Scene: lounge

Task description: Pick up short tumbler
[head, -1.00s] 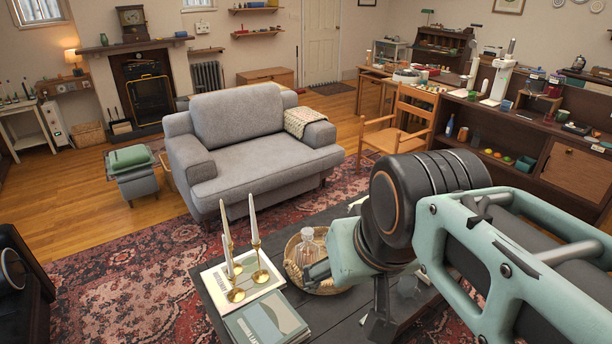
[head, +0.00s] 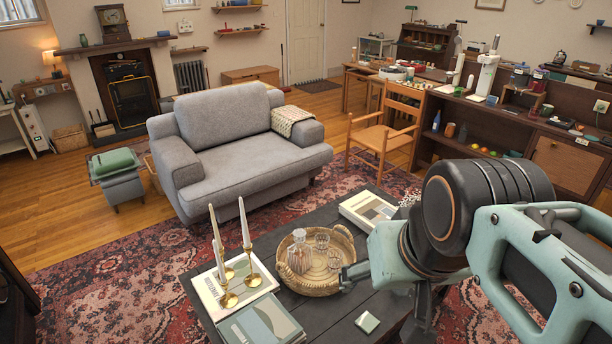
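Two clear glass tumblers stand in a round wicker tray (head: 300,287) on the dark coffee table. One tumbler (head: 322,239) is toward the back of the tray and the other (head: 334,261) is nearer its right side. I cannot tell for sure which is the short one. A clear glass decanter (head: 299,254) stands beside them on the left. My gripper (head: 385,298) is at the tray's right, over the table, with its dark fingers apart and nothing seen between them. Part of it is hidden by my arm.
Brass candlesticks (head: 229,298) with tall white candles stand left of the tray by books (head: 262,324). A small pale green coaster (head: 367,322) lies in front, and another book (head: 366,211) lies at the back right. A grey armchair (head: 240,150) is behind the table.

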